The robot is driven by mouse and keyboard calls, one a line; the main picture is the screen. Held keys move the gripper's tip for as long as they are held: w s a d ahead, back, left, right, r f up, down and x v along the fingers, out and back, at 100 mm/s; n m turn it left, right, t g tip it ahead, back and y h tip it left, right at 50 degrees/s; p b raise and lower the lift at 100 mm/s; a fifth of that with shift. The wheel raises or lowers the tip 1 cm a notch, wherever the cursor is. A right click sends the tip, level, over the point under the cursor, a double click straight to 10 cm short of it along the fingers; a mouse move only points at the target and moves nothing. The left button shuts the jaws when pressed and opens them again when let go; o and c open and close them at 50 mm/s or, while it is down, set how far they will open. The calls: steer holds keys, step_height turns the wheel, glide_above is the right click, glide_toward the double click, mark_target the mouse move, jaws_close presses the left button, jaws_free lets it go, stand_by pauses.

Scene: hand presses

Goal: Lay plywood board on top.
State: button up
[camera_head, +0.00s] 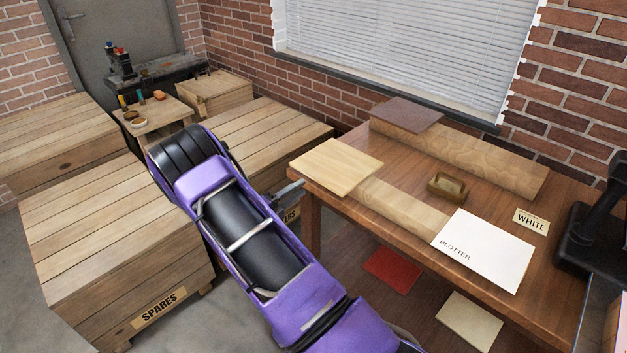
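A pale plywood board (336,166) is at the left end of the wooden table, over the left end of a light wooden beam (405,207). Its left corner reaches the table's left edge. I cannot tell whether it rests flat on the beam. My gripper (300,187) is just left of the board, beside the table's corner, mostly hidden behind my purple arm. Its fingers look dark and small, and the gap between them does not show. I cannot tell whether it touches the board.
On the table (560,215) are a second beam (490,160) bearing a dark brown board (406,114), a brass block (447,186), a white blotter sheet (485,258), a WHITE label (531,221) and a black press (590,235). Red (392,271) and cream (470,320) sheets lie below. Crates (110,235) stand left.

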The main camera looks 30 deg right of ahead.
mark_target(314, 179)
steer(key=shift+b+x, duration=0.3)
steer(key=shift+x, duration=2.9)
steer(key=shift+c, duration=0.2)
jaws_close()
step_height(314, 179, up, 3)
steer(key=p, duration=0.2)
steer(key=shift+r+p, duration=0.2)
steer(key=shift+p, duration=0.2)
steer(key=shift+f, duration=0.2)
